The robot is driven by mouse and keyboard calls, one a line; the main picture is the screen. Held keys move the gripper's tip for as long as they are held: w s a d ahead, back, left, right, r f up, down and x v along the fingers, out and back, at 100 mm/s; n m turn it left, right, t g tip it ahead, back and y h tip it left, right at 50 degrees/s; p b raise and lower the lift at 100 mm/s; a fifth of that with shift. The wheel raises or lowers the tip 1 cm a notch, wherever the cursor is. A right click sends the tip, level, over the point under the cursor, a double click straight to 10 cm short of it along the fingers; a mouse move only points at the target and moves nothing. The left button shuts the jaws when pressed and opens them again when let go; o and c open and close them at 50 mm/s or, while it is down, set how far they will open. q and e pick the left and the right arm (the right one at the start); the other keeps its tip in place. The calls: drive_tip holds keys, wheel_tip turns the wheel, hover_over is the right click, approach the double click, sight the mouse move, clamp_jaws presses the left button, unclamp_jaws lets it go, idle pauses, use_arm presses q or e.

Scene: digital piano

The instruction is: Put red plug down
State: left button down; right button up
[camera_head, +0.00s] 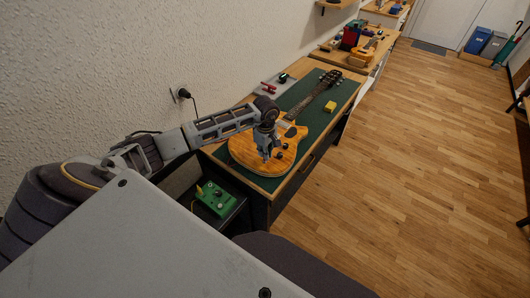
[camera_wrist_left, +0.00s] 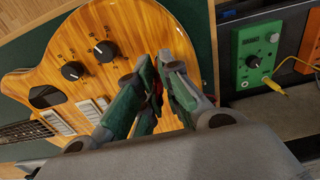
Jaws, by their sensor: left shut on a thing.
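My left gripper (camera_head: 267,153) is over the lower end of the orange wooden guitar (camera_head: 245,158) on the workbench. In the left wrist view the gripper (camera_wrist_left: 158,82) has its green-padded fingers close together over the guitar's edge (camera_wrist_left: 110,22). It is shut on a small red and dark thing, which looks like the red plug (camera_wrist_left: 154,90). The fingers hide most of the plug, so its tilt and any contact with the guitar cannot be told. My right gripper is in neither view.
A green box with a knob (camera_head: 217,199) and a yellow cable sits on a lower shelf beside the bench. A green mat (camera_head: 318,122) lies under the guitar, with a yellow block (camera_head: 330,107) on it. A wall socket with a black plug (camera_head: 184,93) is at left.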

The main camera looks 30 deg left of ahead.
use_arm(q)
drive_tip(key=shift+f+b, duration=0.3)
drive_tip(key=c, duration=1.6)
unclamp_jaws()
drive_tip(key=shift+r, duration=0.1)
drive_tip(key=shift+r+p, duration=0.5)
drive_tip(key=shift+p, duration=0.15)
wheel_tip(320, 180, up, 12)
drive_tip(key=b, duration=0.2)
drive_tip(key=shift+d, duration=0.15)
